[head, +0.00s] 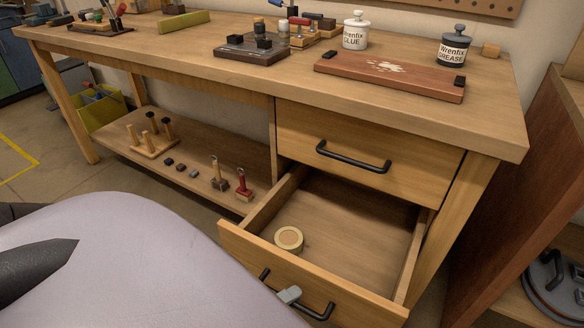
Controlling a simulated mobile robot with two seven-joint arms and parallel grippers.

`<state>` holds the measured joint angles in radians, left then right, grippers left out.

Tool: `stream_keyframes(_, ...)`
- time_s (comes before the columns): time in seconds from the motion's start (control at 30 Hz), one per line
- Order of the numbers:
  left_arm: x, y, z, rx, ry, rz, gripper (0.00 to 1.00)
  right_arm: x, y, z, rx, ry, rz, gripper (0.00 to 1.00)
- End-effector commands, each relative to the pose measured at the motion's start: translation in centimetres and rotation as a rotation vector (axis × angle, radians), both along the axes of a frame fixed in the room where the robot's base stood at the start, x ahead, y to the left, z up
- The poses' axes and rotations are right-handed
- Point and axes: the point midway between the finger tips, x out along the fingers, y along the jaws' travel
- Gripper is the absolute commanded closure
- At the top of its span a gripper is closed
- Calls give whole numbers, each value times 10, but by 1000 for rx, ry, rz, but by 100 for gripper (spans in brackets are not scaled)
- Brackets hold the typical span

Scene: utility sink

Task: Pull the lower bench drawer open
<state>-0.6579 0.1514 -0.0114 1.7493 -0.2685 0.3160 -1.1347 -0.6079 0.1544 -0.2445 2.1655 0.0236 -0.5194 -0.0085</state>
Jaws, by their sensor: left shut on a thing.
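The wooden workbench has two drawers at its right end. The lower drawer (345,296) stands well out from the bench, and its bare floor shows. A round tan roll-like thing (289,238) lies inside near the front left. The grey fingertip of my left gripper (289,295) is at the black bar handle (318,311) of this drawer, left of the handle's middle, and the gripper is shut on it. My pale arm covers most of the gripper. The upper drawer (365,150) is closed, with its own black handle (353,158). My right gripper is out of view.
The benchtop holds a reddish-brown board (385,78), a glue jar (356,31), a grease jar (453,46) and a dark block (252,47). A lower shelf (200,150) carries small tools left of the drawers. A brown wooden panel (530,180) stands to the right.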

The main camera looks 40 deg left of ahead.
Motion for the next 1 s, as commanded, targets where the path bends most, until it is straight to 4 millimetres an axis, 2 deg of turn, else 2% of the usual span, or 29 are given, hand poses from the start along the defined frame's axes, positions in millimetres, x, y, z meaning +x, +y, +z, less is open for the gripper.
stream_keyframes(0.37, -1, -1, 0, 0, -1, -1, 100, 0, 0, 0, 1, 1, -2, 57)
stream_keyframes(0.4, -1, -1, 0, 0, -1, -1, 75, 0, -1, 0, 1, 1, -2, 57)
stream_keyframes(0.77, -6, 0, 1, 0, 1, 0, 75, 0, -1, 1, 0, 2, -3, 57)
stream_keyframes(1.0, -39, 6, 8, 0, 4, 1, 75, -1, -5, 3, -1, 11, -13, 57)
